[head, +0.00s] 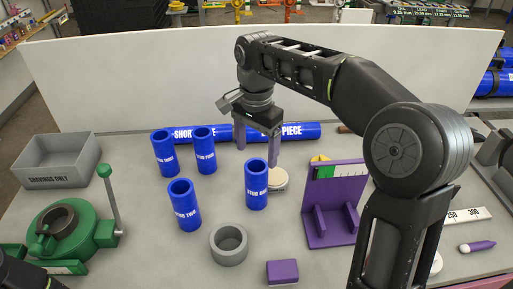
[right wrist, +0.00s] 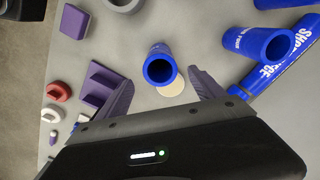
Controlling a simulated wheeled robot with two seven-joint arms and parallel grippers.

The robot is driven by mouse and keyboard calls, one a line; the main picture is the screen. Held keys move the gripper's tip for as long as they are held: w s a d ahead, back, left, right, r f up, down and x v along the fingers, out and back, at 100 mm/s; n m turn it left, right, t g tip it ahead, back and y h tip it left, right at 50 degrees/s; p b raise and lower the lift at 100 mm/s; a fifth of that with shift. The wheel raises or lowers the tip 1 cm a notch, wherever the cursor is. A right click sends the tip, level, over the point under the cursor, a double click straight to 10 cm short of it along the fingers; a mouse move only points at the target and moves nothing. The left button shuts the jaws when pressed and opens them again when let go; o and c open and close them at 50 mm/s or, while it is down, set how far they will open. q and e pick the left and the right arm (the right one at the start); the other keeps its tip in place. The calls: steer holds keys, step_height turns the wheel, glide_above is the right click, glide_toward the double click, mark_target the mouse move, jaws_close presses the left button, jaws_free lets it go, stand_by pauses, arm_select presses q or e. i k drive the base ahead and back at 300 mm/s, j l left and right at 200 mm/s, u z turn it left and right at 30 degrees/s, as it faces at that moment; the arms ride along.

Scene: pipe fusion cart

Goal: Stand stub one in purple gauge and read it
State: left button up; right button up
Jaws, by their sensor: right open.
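In the right wrist view, stub one (right wrist: 160,68) shows open end up, beyond and between the spread fingertips (right wrist: 162,80). The purple gauge (head: 335,205) stands to the right, an upright plate with a green and white scale strip on top and two ribs in front; it also shows in the wrist view (right wrist: 100,85).
Stub two (head: 184,208), stub three (head: 163,155) and stub four (head: 204,152) stand to the left. A long blue pipe (head: 305,132) lies behind. A grey ring (head: 229,246) and purple block (head: 282,272) are in front. A cream disc (head: 278,180) lies beside stub one.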

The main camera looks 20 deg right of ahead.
mark_target(333, 222)
steer(key=k, duration=1.5)
